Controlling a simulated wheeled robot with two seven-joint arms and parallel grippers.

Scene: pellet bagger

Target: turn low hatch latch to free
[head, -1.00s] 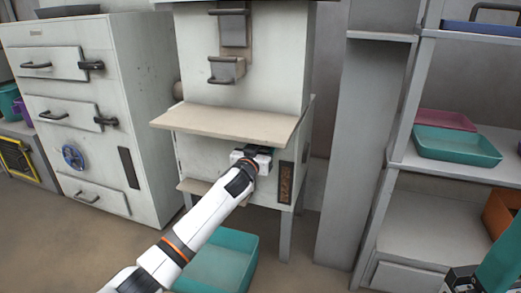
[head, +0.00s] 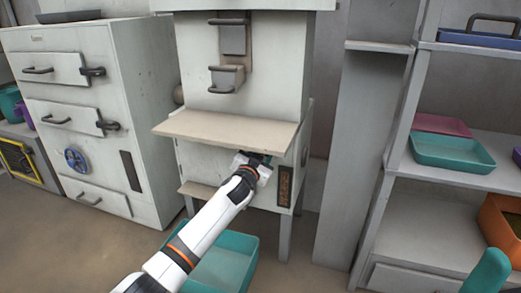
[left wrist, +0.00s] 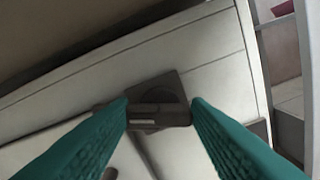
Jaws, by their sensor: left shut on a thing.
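My left gripper (head: 262,158) is at the low front of the pale machine, just under its beige shelf. In the left wrist view its two teal fingers (left wrist: 158,114) are shut on the dark latch handle (left wrist: 158,121). The handle sits in front of a dark square base plate (left wrist: 168,88). The handle lies at a slant to the panel seams. In the head view the latch is mostly hidden by my gripper. A teal fingertip, apparently my right gripper's (head: 488,272), shows at the bottom right corner; its jaws cannot be judged.
The beige shelf (head: 225,127) juts out just above my left gripper. A teal bin (head: 225,265) stands on the floor below my left arm. A cabinet with latched doors (head: 75,70) is at left, and a rack with trays (head: 450,150) at right.

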